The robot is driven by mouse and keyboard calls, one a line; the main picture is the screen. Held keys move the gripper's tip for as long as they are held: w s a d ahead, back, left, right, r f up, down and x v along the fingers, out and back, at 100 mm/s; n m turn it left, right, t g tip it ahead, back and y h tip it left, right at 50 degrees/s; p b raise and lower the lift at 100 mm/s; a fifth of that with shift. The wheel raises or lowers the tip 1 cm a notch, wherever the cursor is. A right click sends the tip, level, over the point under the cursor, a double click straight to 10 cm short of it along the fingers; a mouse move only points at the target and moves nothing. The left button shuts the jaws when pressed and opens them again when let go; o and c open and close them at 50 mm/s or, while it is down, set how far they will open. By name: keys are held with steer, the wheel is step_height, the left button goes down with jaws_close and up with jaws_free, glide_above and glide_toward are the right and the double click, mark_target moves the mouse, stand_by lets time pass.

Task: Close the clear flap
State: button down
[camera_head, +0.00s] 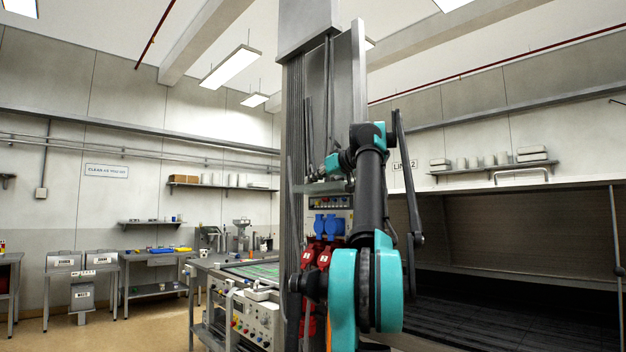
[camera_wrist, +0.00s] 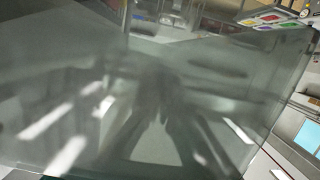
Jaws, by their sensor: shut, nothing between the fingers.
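The clear flap (camera_wrist: 70,95) is a large, see-through, greyish panel that fills most of the wrist view, close in front of the camera. Pale streaks and dark shapes show on it. Its right edge runs slanting down the right side of that view. My gripper (camera_wrist: 160,118) shows as a dim, dark shape with its fingers together and nothing between them, at the middle of the wrist view. I cannot tell whether it touches the flap.
A wide dark hood opening (camera_head: 500,250) lies right of my arm, with a pale bar handle (camera_head: 521,174) above it. A bench with a control box (camera_head: 245,316) stands left of my column. Red and blue sockets (camera_head: 328,225) sit behind my arm. Floor (camera_head: 140,325) is open at left.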

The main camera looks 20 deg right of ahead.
steer(key=shift+a+f, duration=0.1)
steer(key=shift+f, duration=0.05)
steer(key=f+n, duration=0.1)
steer(key=a+f+n+h, duration=0.1)
steer(key=n, duration=0.1)
steer(key=shift+s+f+t, duration=0.1)
steer(key=shift+s+t, duration=0.1)
steer(key=shift+t, duration=0.1)
step_height(320, 180, down, 7)
steer(key=d+n+t+h, duration=0.1)
steer(key=d+n+h, duration=0.1)
steer(key=n, duration=0.3)
steer(key=shift+w+f+n, duration=0.15)
steer(key=shift+w+n, duration=0.2)
steer(key=shift+n, duration=0.05)
steer(key=shift+a, duration=0.1)
stand_by(0.5)
